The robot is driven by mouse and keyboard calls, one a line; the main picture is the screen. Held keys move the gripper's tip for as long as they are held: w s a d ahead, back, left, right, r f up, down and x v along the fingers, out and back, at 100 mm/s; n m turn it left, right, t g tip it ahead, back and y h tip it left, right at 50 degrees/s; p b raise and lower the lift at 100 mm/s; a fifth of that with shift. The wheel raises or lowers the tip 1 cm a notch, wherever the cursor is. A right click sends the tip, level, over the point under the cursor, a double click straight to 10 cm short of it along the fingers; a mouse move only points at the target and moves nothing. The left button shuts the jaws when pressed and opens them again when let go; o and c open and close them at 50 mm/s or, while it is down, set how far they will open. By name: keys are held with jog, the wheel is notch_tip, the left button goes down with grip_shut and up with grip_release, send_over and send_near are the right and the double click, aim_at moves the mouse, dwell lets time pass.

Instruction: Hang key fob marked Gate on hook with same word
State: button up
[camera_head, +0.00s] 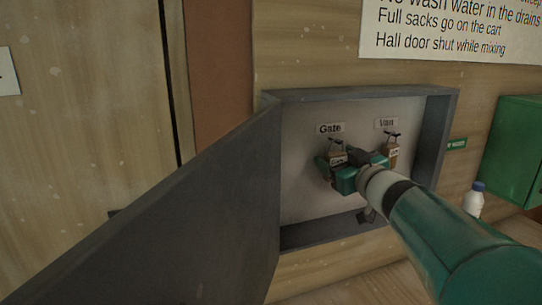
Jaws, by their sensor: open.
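A key cabinet stands open on the wall, with a word label "Gate" (330,128) at left and "Van" (386,122) at right inside it. Under the Gate label is a dark hook (335,140) with a brown fob (338,157) at it; its small tag is too blurred to read surely. A second brown fob (393,152) hangs at the Van hook (392,134). My gripper (341,162) is open in front of the left fob, its jaws around or just before it; I cannot tell whether they touch. The gripper hides the fob's lower part.
The grey cabinet door (190,225) swings out toward me at left. The cabinet's side walls (436,135) surround the hooks. A white bottle (472,203) and a green box (514,150) are at right, with a wall notice (455,30) above.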

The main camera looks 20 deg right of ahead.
jog(key=s, duration=1.3)
jog(key=shift+s+a, duration=0.4)
